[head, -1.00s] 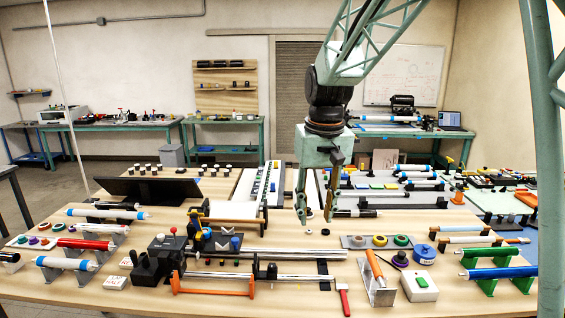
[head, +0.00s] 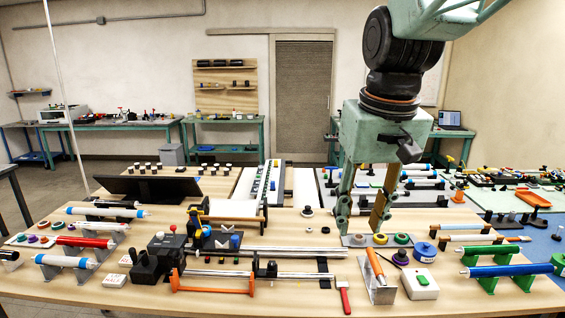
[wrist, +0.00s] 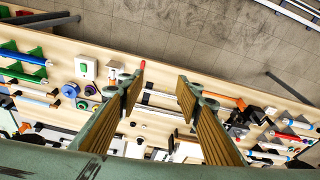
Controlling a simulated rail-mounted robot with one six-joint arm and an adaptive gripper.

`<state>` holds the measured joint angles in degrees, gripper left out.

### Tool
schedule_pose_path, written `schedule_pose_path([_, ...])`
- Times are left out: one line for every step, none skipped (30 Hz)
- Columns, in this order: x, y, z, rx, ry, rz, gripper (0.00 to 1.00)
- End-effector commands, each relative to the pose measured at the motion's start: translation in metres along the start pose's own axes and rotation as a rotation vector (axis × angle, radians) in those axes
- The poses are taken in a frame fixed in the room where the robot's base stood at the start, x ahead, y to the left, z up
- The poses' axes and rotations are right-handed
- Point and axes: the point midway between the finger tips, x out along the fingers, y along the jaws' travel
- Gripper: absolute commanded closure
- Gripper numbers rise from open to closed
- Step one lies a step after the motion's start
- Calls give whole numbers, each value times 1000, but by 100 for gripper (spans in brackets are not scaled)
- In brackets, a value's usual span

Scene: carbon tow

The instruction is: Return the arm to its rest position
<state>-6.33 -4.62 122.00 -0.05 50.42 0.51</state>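My gripper (head: 360,222) hangs pointing down over the right half of the wooden table (head: 130,285). In the head view its two fingers are apart, in front of or above the plate with coloured rings (head: 380,240). In the wrist view the gripper (wrist: 160,88) shows two ribbed finger pads spread wide with nothing between them. The table surface and a rod lie below the gap. How high the fingertips are above the table is hard to tell.
Blue and green rollers (head: 505,271) stand at right. A dark panel (head: 150,188) stands at back left. The space above the table is free.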

Motion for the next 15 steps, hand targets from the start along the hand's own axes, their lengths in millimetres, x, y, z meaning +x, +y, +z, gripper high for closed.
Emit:
schedule_pose_path([-4,2,9,4,6,1,68])
schedule_pose_path([-6,3,14,6,9,1,68])
schedule_pose_path([-9,5,21,8,12,2,68])
schedule_pose_path([-10,6,26,10,14,2,68])
schedule_pose_path([-13,7,31,12,18,3,68])
schedule_pose_path([-15,8,38,15,21,4,68])
schedule_pose_path([-16,9,43,17,23,4,68])
schedule_pose_path([-18,10,48,19,26,5,68])
schedule_pose_path([-20,11,55,22,29,5,68])
schedule_pose_path([-22,12,60,24,32,6,68])
schedule_pose_path([-23,13,66,25,34,6,68])
schedule_pose_path([-25,14,72,28,37,7,68])
schedule_pose_path([-26,15,77,30,40,7,68])
schedule_pose_path([-28,15,82,32,43,8,68])
schedule_pose_path([-29,16,90,34,46,9,68])
